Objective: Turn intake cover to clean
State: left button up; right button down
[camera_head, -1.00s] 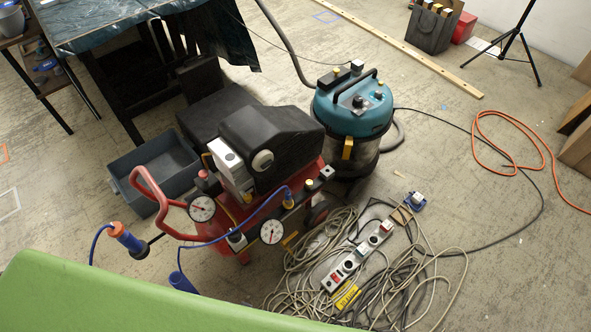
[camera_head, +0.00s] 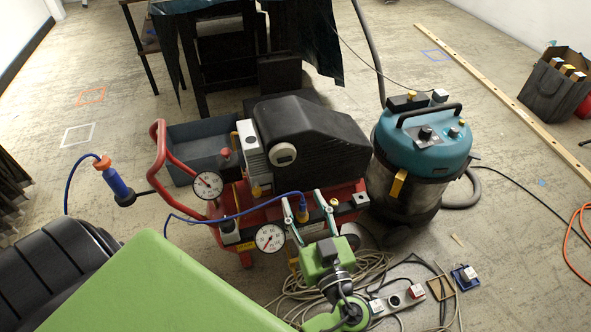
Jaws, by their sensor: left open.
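A red compressor with a black motor housing (camera_head: 310,135) stands on the floor in the middle of the head view. A round, pale intake cover (camera_head: 283,154) sits on the housing's near left face. Its markings are too small to read. My left gripper (camera_head: 303,198), green with pale teal fingers, is open and empty in front of the compressor, below and a little right of the cover. It is apart from the cover. A blue hose fitting appears between its fingers; I cannot tell if they touch. My right gripper is not in view.
Two gauges (camera_head: 270,238) and a red handle (camera_head: 158,150) are on the compressor's near and left sides. A teal vacuum (camera_head: 425,140) stands close on the right. Loose cables and a power strip (camera_head: 395,303) lie in front. A grey bin (camera_head: 190,140) is behind left.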

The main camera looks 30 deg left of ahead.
aim_at(285, 161)
pick_arm(q)
jog(key=x, duration=1.3)
jog(key=shift+f, duration=0.1)
jog(key=c, duration=1.1)
